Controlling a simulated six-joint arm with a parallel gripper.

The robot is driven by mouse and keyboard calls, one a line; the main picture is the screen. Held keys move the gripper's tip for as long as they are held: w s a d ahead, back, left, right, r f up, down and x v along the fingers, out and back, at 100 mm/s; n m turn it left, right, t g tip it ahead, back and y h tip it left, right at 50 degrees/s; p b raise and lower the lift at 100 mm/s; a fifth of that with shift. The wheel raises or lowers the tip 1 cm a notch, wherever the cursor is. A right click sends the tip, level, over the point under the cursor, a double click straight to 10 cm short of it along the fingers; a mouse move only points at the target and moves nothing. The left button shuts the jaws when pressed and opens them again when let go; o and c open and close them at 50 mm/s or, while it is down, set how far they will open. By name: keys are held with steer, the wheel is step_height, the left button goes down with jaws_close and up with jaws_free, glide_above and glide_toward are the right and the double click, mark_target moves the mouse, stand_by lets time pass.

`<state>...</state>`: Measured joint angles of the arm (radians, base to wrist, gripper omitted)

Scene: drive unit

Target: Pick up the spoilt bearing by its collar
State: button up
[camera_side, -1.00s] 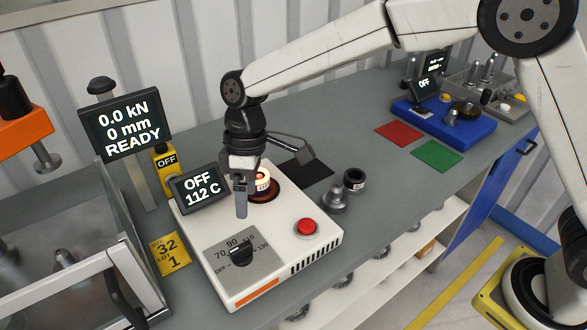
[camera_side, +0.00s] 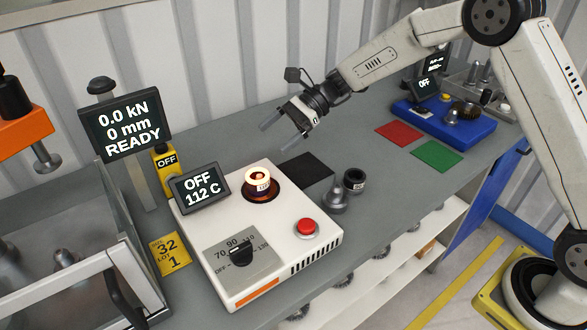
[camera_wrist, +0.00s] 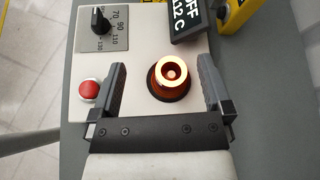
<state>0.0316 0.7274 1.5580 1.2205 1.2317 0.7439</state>
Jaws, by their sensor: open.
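In the side view a small bearing (camera_side: 258,186) stands upright on the round dark seat of the white heater (camera_side: 200,222). It has a pale, brightly lit upper collar with a small marking, and a darker orange-brown lower part. In the wrist view the bearing (camera_wrist: 171,74) is seen from above as a glowing ring around a central post. My gripper (camera_side: 284,146) is open and empty, above and behind the bearing, tilted down to the left. In the wrist view the bearing shows between the two fingers (camera_wrist: 163,66), nearer the right one; the fingers are apart from it.
The heater screen (camera_side: 200,187) reads OFF, 112 C. A red button (camera_side: 306,228) and a knob (camera_side: 241,254) are on the heater. A grey part (camera_side: 335,199) and a black ring (camera_side: 355,180) stand to its right.

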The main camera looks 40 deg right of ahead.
steer(key=w+d+m+t, duration=0.2)
steer(key=d+m, duration=0.1)
steer(key=m, duration=0.1)
glide_toward(266, 172)
steer(key=shift+n+y, duration=0.3)
steer(key=shift+y, duration=0.1)
steer(key=x, duration=0.4)
steer(key=shift+w+f, duration=0.2)
steer(key=shift+f, duration=0.15)
steer(key=shift+x, duration=1.35)
steer(key=shift+x, duration=2.6)
steer(key=shift+s, duration=0.15)
steer(key=c, duration=1.3)
